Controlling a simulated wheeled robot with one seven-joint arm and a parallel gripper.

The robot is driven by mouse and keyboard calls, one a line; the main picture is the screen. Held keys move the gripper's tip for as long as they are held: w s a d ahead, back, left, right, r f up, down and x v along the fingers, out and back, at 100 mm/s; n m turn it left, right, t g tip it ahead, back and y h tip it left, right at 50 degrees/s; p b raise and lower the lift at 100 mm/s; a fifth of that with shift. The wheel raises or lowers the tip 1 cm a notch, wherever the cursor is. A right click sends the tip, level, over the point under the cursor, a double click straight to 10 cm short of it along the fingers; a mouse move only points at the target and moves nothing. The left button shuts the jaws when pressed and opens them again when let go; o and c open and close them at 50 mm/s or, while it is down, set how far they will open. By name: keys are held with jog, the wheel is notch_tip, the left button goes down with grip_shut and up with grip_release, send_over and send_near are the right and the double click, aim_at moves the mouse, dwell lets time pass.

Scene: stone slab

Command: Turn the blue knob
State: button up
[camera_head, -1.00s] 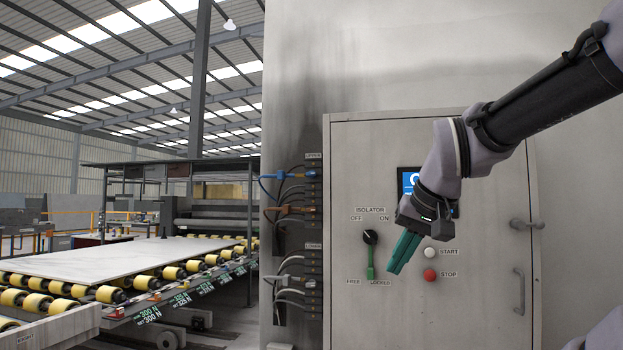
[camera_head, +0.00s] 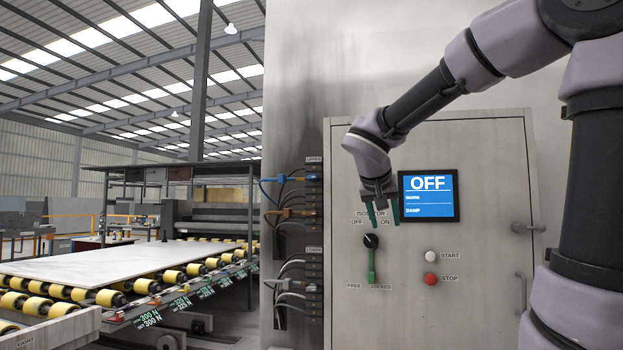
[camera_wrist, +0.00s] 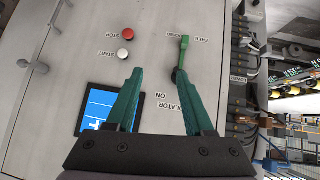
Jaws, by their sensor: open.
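I see no blue knob in either view. The cabinet has a black isolator knob (camera_head: 371,241) under the ISOLATOR label, with a green lever (camera_head: 371,268) hanging down below it. In the wrist view the green lever (camera_wrist: 184,48) shows just beyond the right fingertip, and the knob is partly hidden by that finger. My gripper (camera_head: 384,218) has green fingers, spread open with nothing between them. It points down in front of the ISOLATOR label, just above the knob in the picture, and covers part of the label. It also shows in the wrist view (camera_wrist: 158,77).
A blue screen (camera_head: 429,196) reads OFF. A white START button (camera_head: 431,256) and red STOP button (camera_head: 430,281) sit right of the lever. Cable ports with a blue plug (camera_head: 268,178) line the cabinet's left. A roller conveyor (camera_head: 130,262) carries a slab at far left.

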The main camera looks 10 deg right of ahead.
jog(key=w+a+r+t+h, duration=0.25)
jog(key=w+a+r, duration=0.25)
jog(key=w, duration=0.5)
jog(key=n+t, duration=0.1)
jog(key=t, duration=0.5)
send_near(311, 177)
jog(key=shift+y, duration=0.45)
jog(key=x, duration=1)
jog(key=shift+w+d+r, duration=0.15)
jog(key=shift+d+r, duration=0.1)
grip_shut()
jog(key=shift+n, duration=0.3)
